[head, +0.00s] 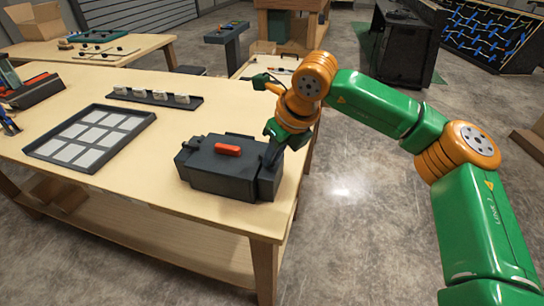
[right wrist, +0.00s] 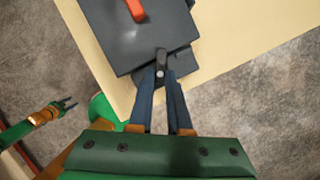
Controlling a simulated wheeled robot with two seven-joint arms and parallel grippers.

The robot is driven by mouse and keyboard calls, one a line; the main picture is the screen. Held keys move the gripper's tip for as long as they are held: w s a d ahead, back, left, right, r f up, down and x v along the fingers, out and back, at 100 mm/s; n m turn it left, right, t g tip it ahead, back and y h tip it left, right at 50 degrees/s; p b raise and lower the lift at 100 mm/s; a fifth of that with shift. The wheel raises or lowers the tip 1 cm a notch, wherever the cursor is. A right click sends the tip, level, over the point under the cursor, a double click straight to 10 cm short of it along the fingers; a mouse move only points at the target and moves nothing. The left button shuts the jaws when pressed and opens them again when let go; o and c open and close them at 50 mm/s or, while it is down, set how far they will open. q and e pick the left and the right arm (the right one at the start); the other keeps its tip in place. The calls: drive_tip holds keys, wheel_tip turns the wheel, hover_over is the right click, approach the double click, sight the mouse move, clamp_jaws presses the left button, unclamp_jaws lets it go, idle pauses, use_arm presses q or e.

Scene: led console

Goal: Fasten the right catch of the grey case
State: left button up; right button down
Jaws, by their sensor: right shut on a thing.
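The grey case (head: 215,172) sits near the table's front right corner with its lid down and an orange handle (head: 228,149) on top. The case also shows in the right wrist view (right wrist: 125,45). My right gripper (head: 271,157) is at the case's right end. In the right wrist view its fingers (right wrist: 161,82) are shut on the dark lever of the right catch (right wrist: 161,58). In the head view the fingers mostly hide this catch; I cannot tell its exact angle. My left gripper (right wrist: 70,103) is apart from the case, empty, with its fingers apart.
A dark tray with pale squares (head: 90,134) lies left of the case. A dark strip with several pale blocks (head: 152,97) lies behind it. The table's right edge is close beside the case. Bare tabletop (head: 100,190) lies to the front left.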

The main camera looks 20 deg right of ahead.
drive_tip(key=n+g+y+p, duration=0.1)
drive_tip(key=n, duration=0.2)
drive_tip(key=shift+w+d+r+p, duration=0.1)
drive_tip(key=shift+d+r+p, duration=0.05)
drive_tip(key=shift+p, duration=0.15)
drive_tip(key=shift+w+n+g+y+p, duration=0.1)
drive_tip(key=shift+n+g+y+p, duration=0.25)
drive_tip(key=shift+n+p, duration=0.85)
drive_tip(key=shift+n+b, duration=0.3)
drive_tip(key=shift+n, duration=0.2)
drive_tip(key=c, duration=0.9)
unclamp_jaws()
drive_tip(key=shift+o, duration=0.2)
drive_tip(key=v, duration=0.7)
drive_tip(key=shift+b, duration=0.35)
drive_tip(key=shift+d, duration=0.1)
